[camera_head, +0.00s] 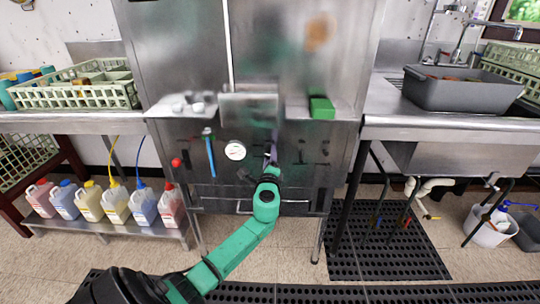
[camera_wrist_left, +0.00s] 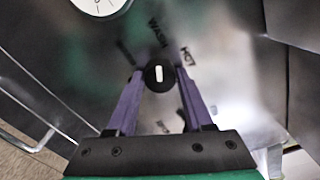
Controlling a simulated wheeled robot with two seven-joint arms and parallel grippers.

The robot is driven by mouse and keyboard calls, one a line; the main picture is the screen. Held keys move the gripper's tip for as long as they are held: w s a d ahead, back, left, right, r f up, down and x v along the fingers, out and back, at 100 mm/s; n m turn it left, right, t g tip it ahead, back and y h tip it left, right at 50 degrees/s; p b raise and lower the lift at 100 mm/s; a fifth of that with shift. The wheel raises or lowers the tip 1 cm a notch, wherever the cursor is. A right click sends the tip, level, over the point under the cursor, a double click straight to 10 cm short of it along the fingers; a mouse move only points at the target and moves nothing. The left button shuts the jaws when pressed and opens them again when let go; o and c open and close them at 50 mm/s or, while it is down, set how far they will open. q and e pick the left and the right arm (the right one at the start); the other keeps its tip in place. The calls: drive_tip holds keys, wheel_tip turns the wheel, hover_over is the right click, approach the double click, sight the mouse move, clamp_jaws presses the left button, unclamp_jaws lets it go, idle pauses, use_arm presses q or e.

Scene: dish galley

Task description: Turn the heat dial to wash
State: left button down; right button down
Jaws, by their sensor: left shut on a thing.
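The heat dial (camera_wrist_left: 159,82), a round black knob with a short white bar, shows in the left wrist view between the purple fingers of my left gripper (camera_wrist_left: 159,74). The gripper is shut on it, one finger at each side. The white bar stands nearly upright in that view, its upper end toward the word WASH (camera_wrist_left: 157,32). HOT (camera_wrist_left: 187,56) is printed to the right of WASH. Other lettering is too blurred or covered to read. In the head view, my left gripper (camera_head: 271,158) is against the steel machine's front panel and hides the dial. My right gripper is not in view.
A white round gauge (camera_head: 235,151), a blue handle (camera_head: 210,155) and a red knob (camera_head: 177,162) are left of my gripper on the panel. A green block (camera_head: 321,107) sits on the ledge above right. Several jugs (camera_head: 115,203) stand on the low left shelf.

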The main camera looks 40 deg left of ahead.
use_arm(q)
drive_tip(key=shift+f+m, duration=0.15)
drive_tip(key=shift+m, duration=0.35)
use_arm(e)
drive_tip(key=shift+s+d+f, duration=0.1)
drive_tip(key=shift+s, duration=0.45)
use_arm(q)
drive_tip(key=shift+c, duration=1.4)
unclamp_jaws()
drive_tip(key=v, duration=1.4)
drive_tip(key=shift+s+d+p, duration=0.2)
drive_tip(key=shift+p, duration=0.25)
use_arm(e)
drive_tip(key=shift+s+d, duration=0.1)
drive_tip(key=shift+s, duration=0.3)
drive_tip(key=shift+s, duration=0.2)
